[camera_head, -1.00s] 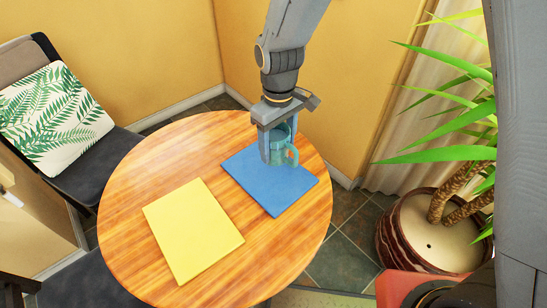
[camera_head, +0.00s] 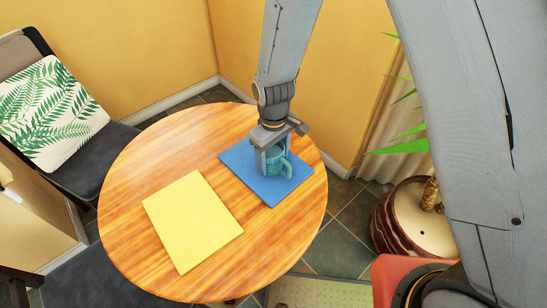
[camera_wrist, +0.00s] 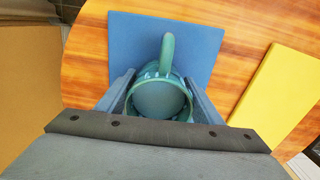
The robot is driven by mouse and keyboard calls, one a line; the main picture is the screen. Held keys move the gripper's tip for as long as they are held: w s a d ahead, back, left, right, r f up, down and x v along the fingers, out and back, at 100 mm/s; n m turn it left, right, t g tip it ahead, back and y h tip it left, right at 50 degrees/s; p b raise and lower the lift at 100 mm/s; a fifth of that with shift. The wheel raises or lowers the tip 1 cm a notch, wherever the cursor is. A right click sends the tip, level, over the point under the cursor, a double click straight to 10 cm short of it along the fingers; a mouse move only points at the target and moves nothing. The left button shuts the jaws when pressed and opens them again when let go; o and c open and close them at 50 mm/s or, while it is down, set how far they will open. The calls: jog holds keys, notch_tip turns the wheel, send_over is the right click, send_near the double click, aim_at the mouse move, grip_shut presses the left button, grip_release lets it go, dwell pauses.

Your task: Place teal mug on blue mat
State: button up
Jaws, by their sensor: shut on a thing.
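The teal mug (camera_head: 279,163) is held between the fingers of my gripper (camera_head: 272,160), over the blue mat (camera_head: 242,160). The mug looks upright, with its handle toward the lower right in the head view. In the wrist view the mug (camera_wrist: 160,98) sits between both fingers of my gripper (camera_wrist: 160,97), its handle pointing up the picture over the blue mat (camera_wrist: 200,45). The mug's base is partly hidden, so I cannot tell whether it touches the mat.
A yellow mat (camera_head: 192,222) lies beside the blue one on the round wooden table (camera_head: 135,185). A chair with a leaf-pattern cushion (camera_head: 50,110) stands at the left. A potted plant (camera_head: 415,220) stands on the floor at the right.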

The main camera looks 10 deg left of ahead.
jog(key=shift+f, duration=0.1)
jog(key=o, duration=1.5)
jog(key=shift+o, duration=0.2)
notch_tip(320, 180, up, 12)
jog(key=b, duration=0.2)
jog(key=shift+s, duration=0.1)
